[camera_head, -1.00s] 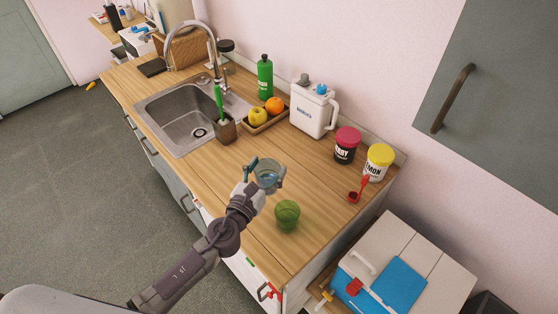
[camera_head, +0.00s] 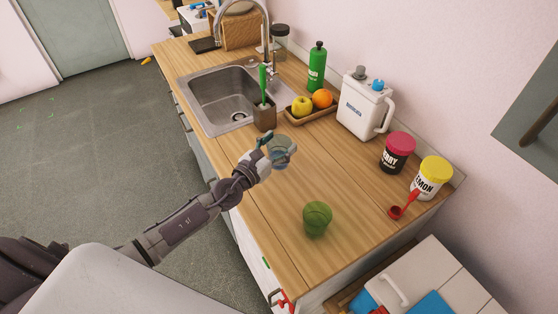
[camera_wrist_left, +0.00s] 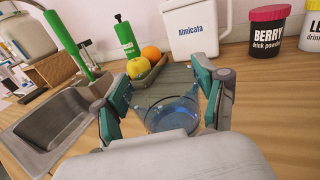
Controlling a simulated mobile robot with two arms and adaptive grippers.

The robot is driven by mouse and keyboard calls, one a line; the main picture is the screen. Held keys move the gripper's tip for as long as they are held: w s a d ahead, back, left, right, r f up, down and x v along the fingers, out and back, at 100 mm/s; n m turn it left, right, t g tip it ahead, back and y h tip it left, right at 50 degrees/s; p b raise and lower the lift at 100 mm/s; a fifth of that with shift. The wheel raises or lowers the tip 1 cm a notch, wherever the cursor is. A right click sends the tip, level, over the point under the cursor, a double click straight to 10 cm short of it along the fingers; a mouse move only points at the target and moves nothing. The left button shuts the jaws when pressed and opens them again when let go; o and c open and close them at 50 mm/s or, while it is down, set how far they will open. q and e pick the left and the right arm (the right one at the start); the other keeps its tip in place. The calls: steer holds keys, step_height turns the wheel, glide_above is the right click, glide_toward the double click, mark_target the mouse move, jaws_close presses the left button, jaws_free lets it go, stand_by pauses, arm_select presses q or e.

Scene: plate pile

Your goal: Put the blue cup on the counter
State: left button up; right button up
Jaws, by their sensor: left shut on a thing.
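The blue cup (camera_head: 281,152) is clear bluish glass. My left gripper (camera_head: 275,148) is shut on it, with a finger on each side of the cup. The cup is over the wooden counter (camera_head: 270,205), between the sink and a green cup (camera_head: 317,218). The left wrist view shows the cup (camera_wrist_left: 172,114) between the teal-padded fingers of my gripper (camera_wrist_left: 165,100). I cannot tell whether its base touches the counter. My right gripper is not in view.
The sink (camera_head: 225,98) with a brush holder (camera_head: 264,116) is at the left. A fruit tray (camera_head: 312,114), a white jug (camera_head: 366,105) and two jars, pink-lidded (camera_head: 397,152) and yellow-lidded (camera_head: 431,178), stand along the wall. A red scoop (camera_head: 402,207) lies at right. The middle counter is free.

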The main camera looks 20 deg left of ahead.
mark_target(272, 159)
arm_select(q)
step_height(272, 159, down, 3)
steer(key=shift+f+b, duration=0.2)
steer(key=shift+b, duration=1)
steer(key=shift+w+f, duration=0.1)
steer(key=shift+f, duration=0.25)
steer(key=shift+a, duration=0.1)
steer(key=shift+r, duration=0.1)
steer(key=shift+f+b, duration=0.2)
steer(key=shift+b, duration=0.1)
steer(key=o, duration=1.3)
